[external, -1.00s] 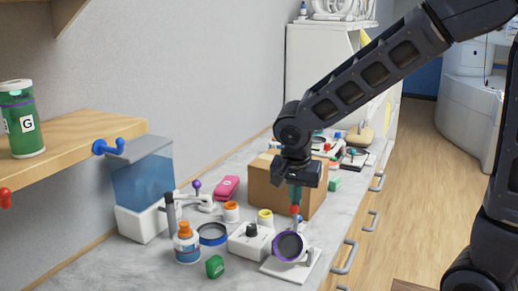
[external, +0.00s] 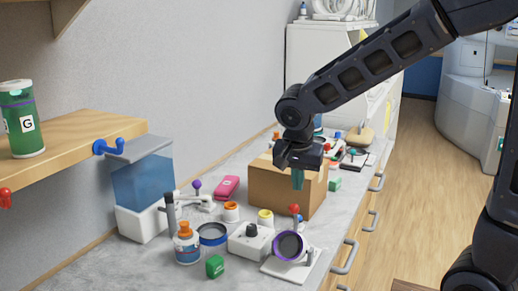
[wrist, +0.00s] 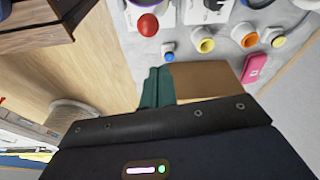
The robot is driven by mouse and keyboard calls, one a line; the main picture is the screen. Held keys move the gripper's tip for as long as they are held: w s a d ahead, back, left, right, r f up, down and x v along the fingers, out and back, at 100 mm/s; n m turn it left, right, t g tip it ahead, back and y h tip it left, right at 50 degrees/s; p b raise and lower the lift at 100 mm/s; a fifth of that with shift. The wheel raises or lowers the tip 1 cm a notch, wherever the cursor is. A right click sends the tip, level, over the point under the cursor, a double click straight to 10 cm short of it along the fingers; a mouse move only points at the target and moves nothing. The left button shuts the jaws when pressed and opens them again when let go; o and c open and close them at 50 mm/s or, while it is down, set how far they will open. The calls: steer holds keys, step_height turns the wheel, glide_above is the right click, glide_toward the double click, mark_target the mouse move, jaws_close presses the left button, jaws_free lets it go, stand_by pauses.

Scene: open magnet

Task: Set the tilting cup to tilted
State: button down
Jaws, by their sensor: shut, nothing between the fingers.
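The tilting cup (external: 289,246) is a dark cup with a purple rim on a white base plate at the front of the counter. In the external view its mouth faces the camera, so it looks tipped on its side. A red knob (external: 294,209) stands above it on a short stem, and also shows in the wrist view (wrist: 148,24). My gripper (external: 297,184), with teal fingers, is shut and empty above and behind the red knob, clear of it. Its fingers show in the wrist view (wrist: 157,86). The cup is mostly cut off there.
A cardboard box (external: 270,190) stands close behind my gripper. A white block with a black knob (external: 251,240) is left of the cup. Drawer handles line the counter's right edge.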

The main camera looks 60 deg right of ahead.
steer(key=a+r, duration=0.4)
steer(key=r, duration=0.2)
steer(key=shift+s, duration=0.2)
steer(key=shift+d+r, duration=0.1)
steer(key=s+a+r+n+t+y, duration=0.1)
steer(key=s+a+n+t, duration=0.1)
steer(key=s+n, duration=0.6)
steer(key=s+a+r+n+t+y, duration=0.2)
steer(key=s+a+n, duration=0.3)
steer(key=s+n, duration=0.3)
steer(key=s, duration=0.4)
steer(key=shift+a, duration=0.15)
steer(key=shift+r, duration=0.1)
stand_by(1.7)
